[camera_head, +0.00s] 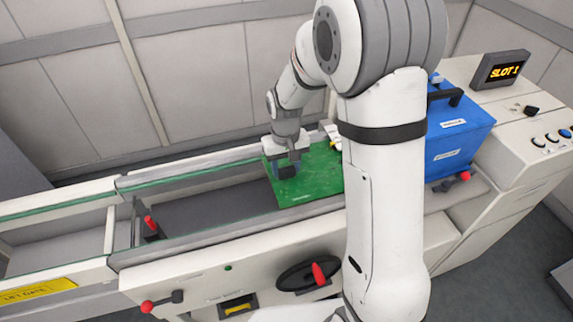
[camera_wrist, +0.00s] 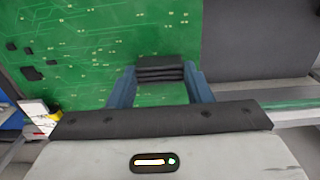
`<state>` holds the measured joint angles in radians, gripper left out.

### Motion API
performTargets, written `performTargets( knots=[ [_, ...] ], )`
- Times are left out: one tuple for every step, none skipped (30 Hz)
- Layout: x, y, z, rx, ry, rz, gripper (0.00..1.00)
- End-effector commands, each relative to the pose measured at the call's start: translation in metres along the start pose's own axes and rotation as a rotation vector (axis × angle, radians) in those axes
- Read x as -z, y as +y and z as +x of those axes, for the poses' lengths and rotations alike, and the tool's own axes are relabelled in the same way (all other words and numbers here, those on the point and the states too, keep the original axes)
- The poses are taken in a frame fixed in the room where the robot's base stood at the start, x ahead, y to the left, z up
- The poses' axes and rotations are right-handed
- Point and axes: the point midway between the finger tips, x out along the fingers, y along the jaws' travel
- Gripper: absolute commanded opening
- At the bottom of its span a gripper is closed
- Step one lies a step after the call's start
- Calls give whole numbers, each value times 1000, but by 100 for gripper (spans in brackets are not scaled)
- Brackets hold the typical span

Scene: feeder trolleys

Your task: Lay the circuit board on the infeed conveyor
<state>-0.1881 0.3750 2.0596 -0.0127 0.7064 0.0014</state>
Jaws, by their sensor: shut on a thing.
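The green circuit board (camera_head: 322,165) is over the right part of the infeed conveyor, between its near rail (camera_head: 215,228) and far rail. My arm hides its right part. In the wrist view the board (camera_wrist: 100,50) fills the upper left, with black chips on it. My gripper (camera_head: 287,170) is above the board, pointing down. Its blue fingers (camera_wrist: 160,85) are shut on a black ribbed block (camera_wrist: 160,68) on the board. I cannot tell whether the board touches the rails or hangs just above them.
A blue case (camera_head: 460,135) with a black handle stands right of the board. Behind it is a display (camera_head: 502,70) reading "SLOT 1". A red-tipped lever (camera_head: 150,226) stands at the conveyor's left. A lift gate label (camera_head: 38,290) is at lower left. The conveyor's middle is empty.

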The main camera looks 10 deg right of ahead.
Motion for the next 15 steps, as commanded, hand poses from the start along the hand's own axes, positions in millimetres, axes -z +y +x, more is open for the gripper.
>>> performTargets(
  knots=[
    [0,0,1,0,1,0,7],
    [0,0,2,0,1,0,7],
    [0,0,3,0,1,-1,7],
    [0,0,3,0,1,-1,7],
    [0,0,4,0,1,-1,7],
    [0,0,3,0,1,-1,48],
    [0,0,3,0,1,-1,51],
    [0,0,3,0,1,-1,53],
    [0,0,3,0,1,-1,57],
    [0,0,3,0,1,-1,59],
    [0,0,3,0,1,-1,61],
    [0,0,3,0,1,-1,65],
    [0,0,3,0,1,-1,67],
    [0,0,3,0,1,-1,70],
    [0,0,3,0,1,-1,71]
  ],
)
